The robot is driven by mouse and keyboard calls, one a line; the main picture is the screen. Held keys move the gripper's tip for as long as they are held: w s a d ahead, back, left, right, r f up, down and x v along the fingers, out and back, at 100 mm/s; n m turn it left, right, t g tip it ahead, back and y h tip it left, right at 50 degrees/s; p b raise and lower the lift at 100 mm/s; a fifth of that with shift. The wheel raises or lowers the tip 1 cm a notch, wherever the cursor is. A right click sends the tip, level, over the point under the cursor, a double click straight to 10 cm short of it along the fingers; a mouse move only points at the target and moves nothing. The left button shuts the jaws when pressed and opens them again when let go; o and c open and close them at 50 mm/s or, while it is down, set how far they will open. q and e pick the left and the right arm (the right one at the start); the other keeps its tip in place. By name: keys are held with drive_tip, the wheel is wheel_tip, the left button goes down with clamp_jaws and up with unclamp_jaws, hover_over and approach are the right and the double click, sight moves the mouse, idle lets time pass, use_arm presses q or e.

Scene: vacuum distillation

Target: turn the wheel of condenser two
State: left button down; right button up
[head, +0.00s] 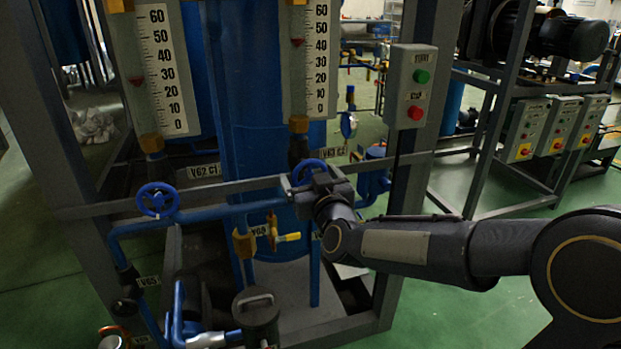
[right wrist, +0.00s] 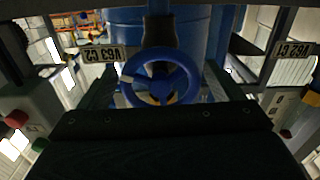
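My left gripper is out of view.
A second blue handwheel (head: 157,200) by the V62 C1 label stands to the left. A control box (head: 411,86) with green and red buttons hangs on the frame post to the right. A grey crossbar (head: 230,188) runs behind the wheels. Green floor (head: 440,305) is open at right.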

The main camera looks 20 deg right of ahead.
drive_tip(key=c, duration=0.8)
drive_tip(key=shift+o, duration=0.2)
drive_tip(key=m+b, duration=0.2)
drive_tip(key=m, duration=0.1)
drive_tip(key=shift+f, duration=0.15)
drive_tip(key=m+b, duration=0.3)
drive_tip(key=m, duration=0.2)
drive_tip(key=shift+a, duration=0.1)
drive_tip(key=m+b, duration=0.2)
drive_tip(key=m, duration=0.2)
drive_tip(key=shift+m+b, duration=0.3)
drive_tip(key=shift+m, duration=0.1)
drive_tip(key=shift+a+r+m+b, duration=0.15)
drive_tip(key=shift+m+b, duration=0.25)
drive_tip(key=shift+m, duration=0.6)
drive_tip(key=shift+d+r+m+b, duration=0.1)
drive_tip(key=shift+m+b, duration=0.3)
drive_tip(key=shift+m, duration=0.6)
